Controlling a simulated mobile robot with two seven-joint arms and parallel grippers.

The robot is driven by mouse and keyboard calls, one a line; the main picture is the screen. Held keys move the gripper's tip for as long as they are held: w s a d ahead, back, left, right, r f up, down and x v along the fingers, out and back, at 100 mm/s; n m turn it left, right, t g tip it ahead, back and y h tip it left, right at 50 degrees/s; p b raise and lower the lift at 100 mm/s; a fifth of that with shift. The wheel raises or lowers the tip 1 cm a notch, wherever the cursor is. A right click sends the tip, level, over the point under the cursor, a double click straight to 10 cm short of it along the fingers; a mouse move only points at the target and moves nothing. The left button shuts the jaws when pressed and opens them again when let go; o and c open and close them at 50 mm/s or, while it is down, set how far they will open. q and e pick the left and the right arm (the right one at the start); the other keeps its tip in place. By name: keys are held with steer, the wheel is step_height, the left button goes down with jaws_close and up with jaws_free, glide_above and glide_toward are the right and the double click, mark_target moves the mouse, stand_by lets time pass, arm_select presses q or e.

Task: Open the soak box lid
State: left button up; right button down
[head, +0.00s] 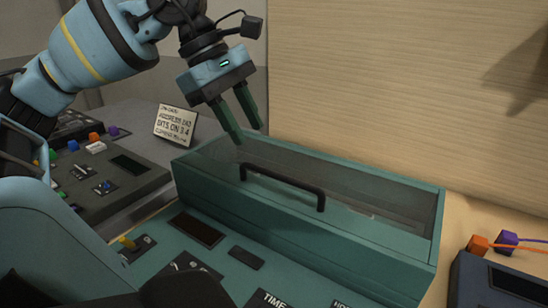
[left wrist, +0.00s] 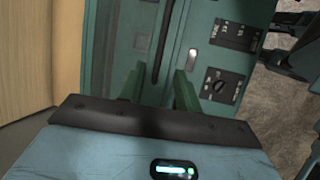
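The soak box (head: 300,237) is a long teal box with a clear lid (head: 350,187) that looks shut. A black bar handle (head: 282,184) stands on the lid. My left gripper (head: 242,122) is above the box's far left end, fingers pointing down, apart and with nothing between them. It is clear of the handle, up and to the left of it. In the left wrist view its green fingers (left wrist: 157,88) are spread, and the handle (left wrist: 160,42) shows beyond them. My right gripper does not show clearly in the head view.
A teal panel (head: 165,262) with a knob, dark displays and labels lies in front of the box. A grey console with coloured buttons (head: 110,185) and a small sign (head: 175,124) are at left. Orange and purple plugs (head: 478,244) sit at right. A wooden wall (head: 400,80) stands behind.

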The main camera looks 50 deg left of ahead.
mark_target(269, 171)
arm_select(q)
steer(key=x, duration=0.7)
steer(key=shift+w+d+f, duration=0.1)
steer(key=shift+d+f, duration=0.1)
steer(key=shift+f, duration=0.15)
jaws_close()
